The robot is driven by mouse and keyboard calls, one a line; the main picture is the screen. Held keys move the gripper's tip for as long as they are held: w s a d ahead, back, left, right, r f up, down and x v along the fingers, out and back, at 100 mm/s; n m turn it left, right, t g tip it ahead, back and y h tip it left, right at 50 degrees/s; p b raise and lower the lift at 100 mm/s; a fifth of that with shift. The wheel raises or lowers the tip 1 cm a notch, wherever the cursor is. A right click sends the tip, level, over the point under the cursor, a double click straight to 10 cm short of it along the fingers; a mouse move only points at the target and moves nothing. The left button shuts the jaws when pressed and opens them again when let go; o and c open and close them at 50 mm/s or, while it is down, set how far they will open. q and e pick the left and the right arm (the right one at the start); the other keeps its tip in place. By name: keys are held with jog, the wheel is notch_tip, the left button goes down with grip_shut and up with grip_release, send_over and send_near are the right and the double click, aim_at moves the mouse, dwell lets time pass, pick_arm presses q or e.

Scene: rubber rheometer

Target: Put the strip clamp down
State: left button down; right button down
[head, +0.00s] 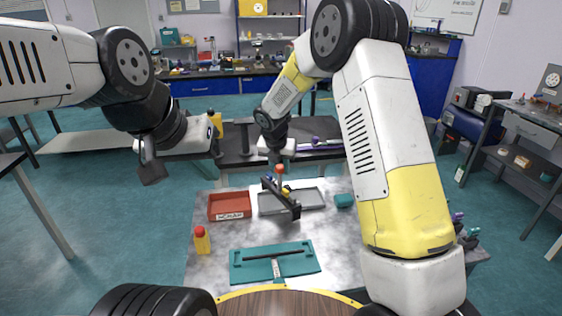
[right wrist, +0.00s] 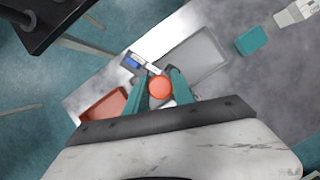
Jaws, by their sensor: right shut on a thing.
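My right gripper (head: 278,160) points down over the grey work table and is shut on the strip clamp (head: 284,200), a dark bar-shaped tool with a red-orange round knob on top. In the right wrist view the orange knob (right wrist: 160,87) sits between the teal fingertips, with a blue and white part beside it. The clamp hangs in front of the shallow grey tray (head: 318,206); whether it touches anything below is unclear. My left gripper (head: 184,163) is at the upper left, with its fingers apart and empty, away from the clamp.
A red labelled bin (head: 230,200) lies left of the grey tray. A teal board (head: 245,272) with a dark bar is at the front. A yellow bottle with red cap (head: 202,242) stands left, and a teal block (head: 344,201) right. Bare table surface shows between them.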

jog(key=shift+f, duration=0.2)
jog(key=c, duration=1.1)
grip_release()
jog(key=shift+f, duration=0.1)
